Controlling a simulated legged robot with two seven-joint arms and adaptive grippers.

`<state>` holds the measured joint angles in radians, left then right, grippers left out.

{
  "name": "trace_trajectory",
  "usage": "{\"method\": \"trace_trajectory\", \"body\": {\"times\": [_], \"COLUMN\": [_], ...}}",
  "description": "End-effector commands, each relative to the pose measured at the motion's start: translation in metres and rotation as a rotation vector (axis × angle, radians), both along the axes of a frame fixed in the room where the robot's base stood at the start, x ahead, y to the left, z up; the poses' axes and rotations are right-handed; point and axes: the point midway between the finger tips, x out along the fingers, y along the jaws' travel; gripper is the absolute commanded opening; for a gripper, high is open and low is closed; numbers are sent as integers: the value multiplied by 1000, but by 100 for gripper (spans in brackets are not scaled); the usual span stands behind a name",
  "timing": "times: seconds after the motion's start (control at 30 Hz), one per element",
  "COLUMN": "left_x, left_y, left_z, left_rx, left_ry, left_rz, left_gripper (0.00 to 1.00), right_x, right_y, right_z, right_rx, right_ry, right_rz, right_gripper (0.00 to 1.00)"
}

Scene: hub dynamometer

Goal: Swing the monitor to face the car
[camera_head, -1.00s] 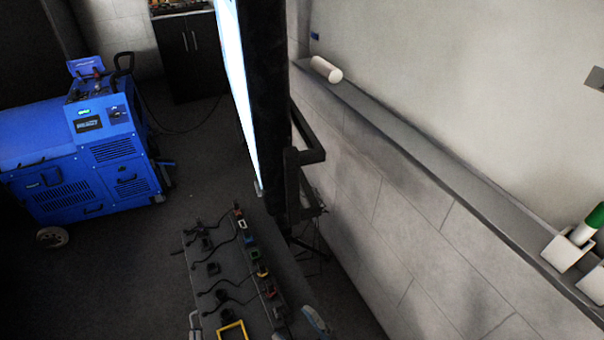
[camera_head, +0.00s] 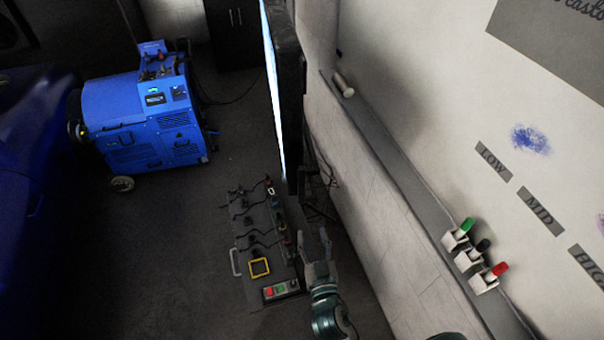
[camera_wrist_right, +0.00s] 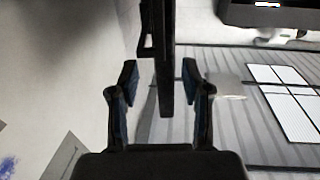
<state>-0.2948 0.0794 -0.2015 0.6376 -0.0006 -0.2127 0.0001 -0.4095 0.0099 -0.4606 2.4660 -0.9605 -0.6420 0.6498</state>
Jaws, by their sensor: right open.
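The monitor (camera_head: 289,100) stands edge-on in the head view, a tall dark slab with its bright screen facing left. A blue car body (camera_head: 35,160), dark and partly cut off, is at the left edge. My right gripper (camera_head: 313,240) is below the monitor's lower end, beside the wall, with its fingers apart. In the right wrist view, the open fingers (camera_wrist_right: 160,78) stand on either side of a dark upright bar (camera_wrist_right: 164,60), which looks like the monitor's edge. I cannot tell whether they touch it. My left gripper is not in view.
A blue wheeled machine (camera_head: 145,118) stands left of the monitor. A control console (camera_head: 262,245) with cables and buttons is below it. Dark floor (camera_head: 180,240) is clear between car and console.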

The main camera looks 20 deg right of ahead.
Motion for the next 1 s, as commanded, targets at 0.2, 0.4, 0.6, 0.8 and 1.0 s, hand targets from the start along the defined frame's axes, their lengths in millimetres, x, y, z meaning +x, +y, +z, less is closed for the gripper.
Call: {"method": "trace_trajectory", "body": {"times": [0.2, 0.4, 0.6, 0.8, 1.0], "left_x": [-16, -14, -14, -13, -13], "left_y": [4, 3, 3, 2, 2], "left_z": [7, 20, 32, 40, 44], "left_rx": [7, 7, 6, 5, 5], "left_ry": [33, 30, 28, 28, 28], "left_rz": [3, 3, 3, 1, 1], "left_gripper": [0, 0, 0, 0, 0], "right_x": [13, 55, 103, 144, 167], "right_y": [-3, -8, -13, -17, -19], "right_z": [0, 3, 3, 2, 0], "right_rx": [-2, -4, -4, -2, -2], "right_ry": [13, 10, 11, 11, 13], "right_rz": [-11, -11, -11, -10, -10], "right_gripper": [48, 48, 48, 48, 48]}}
